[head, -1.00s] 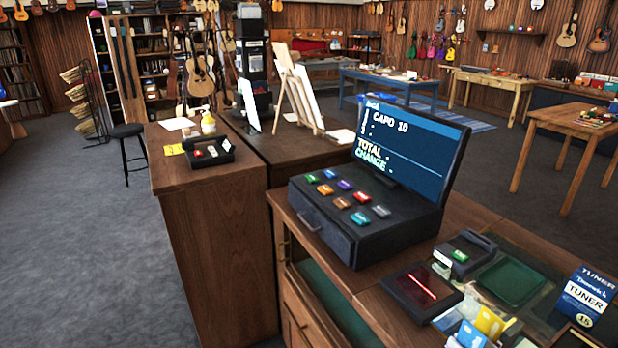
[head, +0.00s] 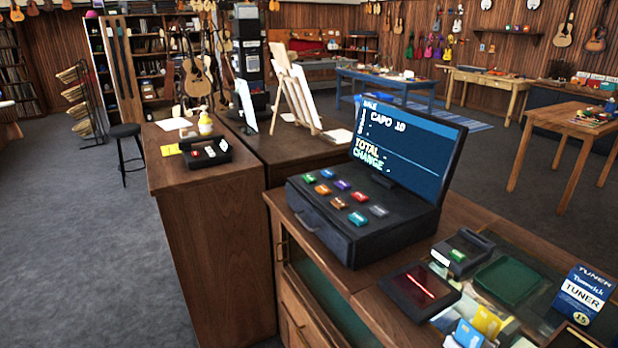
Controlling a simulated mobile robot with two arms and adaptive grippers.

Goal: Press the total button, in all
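A black cash register (head: 345,232) stands on the wooden counter, with several coloured buttons on its top: green, orange, purple, brown, blue, grey and others. The button labels are too small to read, so I cannot tell which is the total button. Its blue screen (head: 408,150) shows "SALE", "CAPO 10", "TOTAL -" and "CHANGE -". Neither of my grippers is in the head view.
A scanner with a red line (head: 421,291), a small black card device (head: 463,252), a green tray (head: 508,281) and a blue tuner box (head: 584,296) stand right of the register. Another small device (head: 206,151) sits on the left counter. Grey floor is free at left.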

